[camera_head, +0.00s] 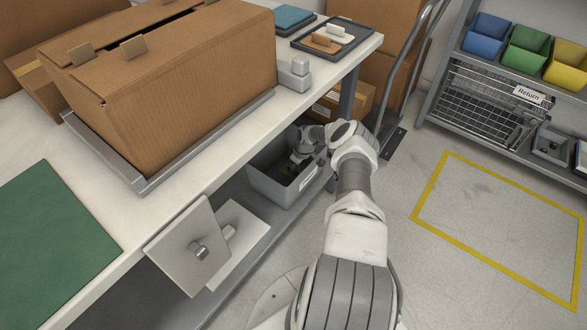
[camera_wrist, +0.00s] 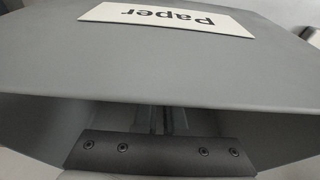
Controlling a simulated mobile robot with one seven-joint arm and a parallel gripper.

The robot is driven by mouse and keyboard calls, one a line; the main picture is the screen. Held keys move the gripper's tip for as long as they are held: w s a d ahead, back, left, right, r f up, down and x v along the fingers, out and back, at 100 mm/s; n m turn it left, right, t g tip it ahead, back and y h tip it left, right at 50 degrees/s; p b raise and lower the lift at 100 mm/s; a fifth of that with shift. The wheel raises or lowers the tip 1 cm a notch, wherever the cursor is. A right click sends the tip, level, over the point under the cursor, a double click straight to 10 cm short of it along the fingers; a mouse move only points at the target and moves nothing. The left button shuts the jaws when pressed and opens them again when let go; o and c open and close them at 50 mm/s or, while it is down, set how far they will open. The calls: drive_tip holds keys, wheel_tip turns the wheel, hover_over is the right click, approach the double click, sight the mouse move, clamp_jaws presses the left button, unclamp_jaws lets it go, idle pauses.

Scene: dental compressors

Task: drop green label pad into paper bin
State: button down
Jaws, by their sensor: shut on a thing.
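The paper bin (camera_head: 268,184) is a grey open box on the low shelf under the bench. In the wrist view its grey wall (camera_wrist: 60,60) fills most of the picture, with a white "Paper" label (camera_wrist: 168,18) upside down on it. My gripper (camera_head: 293,166) reaches down at the bin's opening from the right. In the wrist view the fingers (camera_wrist: 162,122) point into the dark space by the bin wall and are close together. A small dark green patch, which looks like the green label pad (camera_head: 288,171), shows at the fingertips. Most of the pad is hidden.
A large cardboard box (camera_head: 170,90) on a grey tray and a green mat (camera_head: 50,240) lie on the white bench. The bench edge is close to my arm. A panel with a knob (camera_head: 192,245) stands left of the bin. Floor at right is clear.

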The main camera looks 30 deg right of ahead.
drive_tip(key=shift+f, duration=0.6)
drive_tip(key=c, duration=1)
unclamp_jaws()
drive_tip(key=shift+r, duration=0.1)
